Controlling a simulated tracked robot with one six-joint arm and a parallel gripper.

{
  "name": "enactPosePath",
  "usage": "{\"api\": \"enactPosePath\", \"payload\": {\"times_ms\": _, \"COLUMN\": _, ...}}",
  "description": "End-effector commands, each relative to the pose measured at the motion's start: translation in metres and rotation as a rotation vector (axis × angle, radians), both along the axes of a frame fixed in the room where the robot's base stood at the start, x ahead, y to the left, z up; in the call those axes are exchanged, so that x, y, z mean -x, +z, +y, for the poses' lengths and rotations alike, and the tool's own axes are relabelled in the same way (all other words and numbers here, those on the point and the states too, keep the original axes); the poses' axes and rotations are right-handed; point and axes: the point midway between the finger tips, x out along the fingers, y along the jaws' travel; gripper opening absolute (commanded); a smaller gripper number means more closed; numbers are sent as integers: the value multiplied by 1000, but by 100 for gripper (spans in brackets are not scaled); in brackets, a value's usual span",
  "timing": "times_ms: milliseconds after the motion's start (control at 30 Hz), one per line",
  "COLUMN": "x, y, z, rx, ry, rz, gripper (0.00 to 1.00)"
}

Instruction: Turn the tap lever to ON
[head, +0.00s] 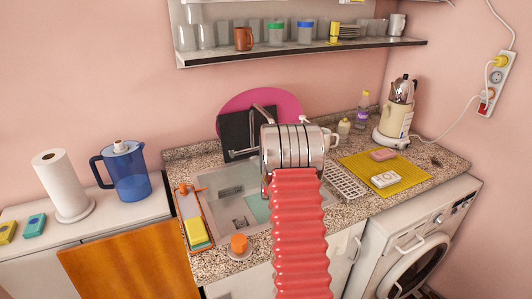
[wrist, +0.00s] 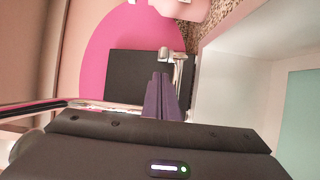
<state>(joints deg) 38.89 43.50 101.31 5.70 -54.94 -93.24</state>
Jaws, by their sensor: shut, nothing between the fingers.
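In the head view the chrome tap (head: 242,154) stands at the back of the sink, its middle hidden by my arm. My gripper is hidden behind my arm there. In the wrist view my gripper (wrist: 160,76) shows as two dark purple fingers, shut with nothing between them. Just beyond and to the right of the tips is a small chrome part (wrist: 179,57), probably the tap lever. It looks very close to the fingers; I cannot tell whether they touch. No ON mark can be read.
A black board (head: 234,132) and a pink round board (head: 285,101) stand behind the tap. The sink basin (head: 218,181) lies in front. A tray with a yellow sponge (head: 196,233) is left, a drying rack (head: 345,182) right. A shelf (head: 300,53) hangs above.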

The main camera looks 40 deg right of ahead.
Motion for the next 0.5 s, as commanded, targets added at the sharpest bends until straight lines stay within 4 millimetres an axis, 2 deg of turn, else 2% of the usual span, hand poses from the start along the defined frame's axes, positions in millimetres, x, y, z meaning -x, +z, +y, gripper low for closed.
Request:
{"api": "enactPosePath", "payload": {"times_ms": 200, "x": 7, "y": 0, "z": -13, "rx": 1, "ry": 2, "rz": 0, "gripper": 0}}
{"api": "enactPosePath", "payload": {"times_ms": 467, "x": 7, "y": 0, "z": -13, "rx": 1, "ry": 3, "rz": 1, "gripper": 0}}
{"api": "enactPosePath", "payload": {"times_ms": 500, "x": 8, "y": 0, "z": -6, "rx": 0, "ry": 3, "rz": 1, "gripper": 0}}
